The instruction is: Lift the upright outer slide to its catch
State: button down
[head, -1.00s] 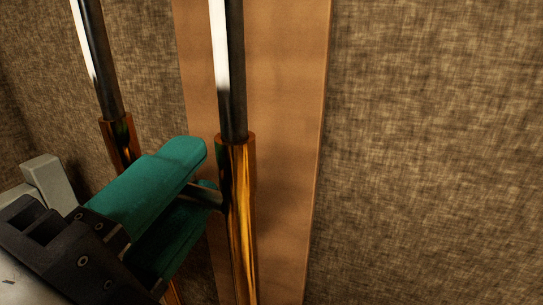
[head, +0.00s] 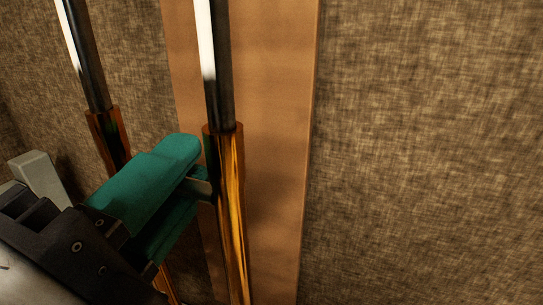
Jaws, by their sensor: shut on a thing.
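The outer slide is a pair of upright brass tubes. Its right tube (head: 231,210) stands in the middle of the head view, and its left tube (head: 107,138) is partly hidden behind my gripper. A short metal crossbar (head: 201,188) shows at the right tube. My gripper (head: 190,165) has teal fingers and comes in from the lower left. It is shut on the crossbar, which the fingers mostly hide. Silver inner tubes (head: 222,70) and (head: 86,55) rise out of the brass tops. The catch cannot be made out.
A flat tan board (head: 275,130) stands upright behind the right tube. A brown woven surface (head: 430,150) fills the background, with clear room to the right. A light grey block (head: 38,175) shows beside my gripper at the left.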

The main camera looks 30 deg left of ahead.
jog(key=shift+r, duration=0.1)
notch_tip(320, 180, up, 32)
jog(key=p, duration=1)
jog(key=shift+r, duration=0.2)
jog(key=c, duration=1.4)
grip_release()
jog(key=shift+o, duration=0.5)
jog(key=b+v, duration=0.3)
jog(key=v, duration=0.7)
jog(key=shift+s+f, duration=0.15)
jog(key=shift+s, duration=0.25)
jog(key=shift+d, duration=0.1)
